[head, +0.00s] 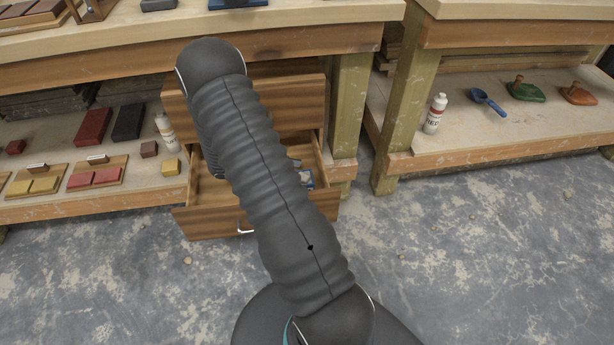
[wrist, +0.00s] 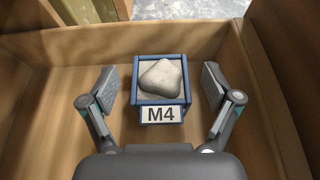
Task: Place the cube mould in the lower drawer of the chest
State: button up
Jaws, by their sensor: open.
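The cube mould (wrist: 161,113) is a blue square frame with a white M4 label and a grey lump in its top. In the wrist view it sits inside the open lower drawer (wrist: 60,131), near the far wall. My gripper (wrist: 159,86) is open, with one finger on each side of the mould and a visible gap at both sides. In the head view the lower drawer (head: 215,224) of the chest (head: 297,103) is pulled out, and my arm covers much of it. My gripper is hidden there.
The upper drawer above is closed or nearly so, partly hidden by my arm. Left shelf holds red and dark blocks (head: 93,127) and a white bottle (head: 165,131). Right shelf holds another bottle (head: 435,114), a blue scoop (head: 487,101) and floats (head: 525,91). The floor right of the drawer is clear.

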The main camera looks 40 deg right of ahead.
jog(key=v, duration=0.8)
jog(key=s+a+r+m+t+y, duration=0.2)
jog(key=s+a+r+m+y, duration=0.15)
jog(key=r, duration=0.45)
jog(key=s+a+r+m+t+y, duration=0.2)
jog(key=s+a+r+m, duration=0.15)
jog(key=r, duration=0.55)
jog(key=s+a+r+m+t+y, duration=0.4)
jog(key=s+a+r+t+y, duration=0.2)
jog(key=s+a+r, duration=0.5)
jog(key=s+t, duration=0.1)
jog(key=t, duration=0.1)
jog(key=shift+a+m+t, duration=0.2)
jog(key=shift+m+t, duration=0.1)
jog(key=shift+t, duration=0.1)
